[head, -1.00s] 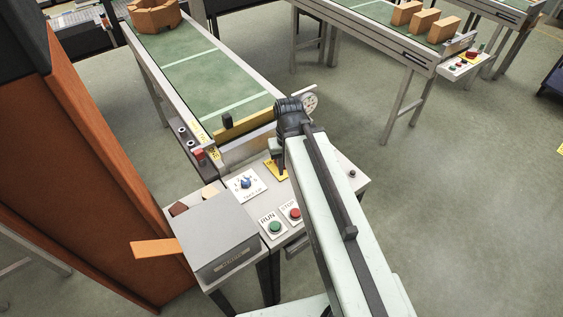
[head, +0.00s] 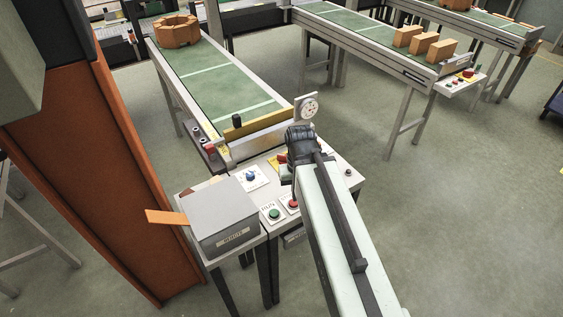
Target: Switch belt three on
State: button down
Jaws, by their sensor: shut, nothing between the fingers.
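A white control panel stands at the near end of a green belt (head: 215,90). It bears a green RUN button (head: 274,213), a red STOP button (head: 293,204) and a blue knob (head: 251,176). A yellow plate (head: 273,163) with a small red part (head: 283,158) sits farther back, partly hidden by my gripper. My gripper (head: 291,176) points down over the panel beside this plate. It is shut and holds nothing; its fingertips are mostly hidden by my arm. I cannot tell whether it touches the red part. No belt number is legible.
A grey box (head: 222,216) with an orange flap (head: 166,217) stands left of the panel. An orange upright (head: 105,190) is at the left. A second belt (head: 370,35) carries orange blocks (head: 425,42).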

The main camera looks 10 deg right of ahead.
aim_at(280, 157)
jog(key=z, duration=0.55)
jog(key=k, duration=1.65)
jog(key=u, duration=1.1)
jog(key=i, duration=2)
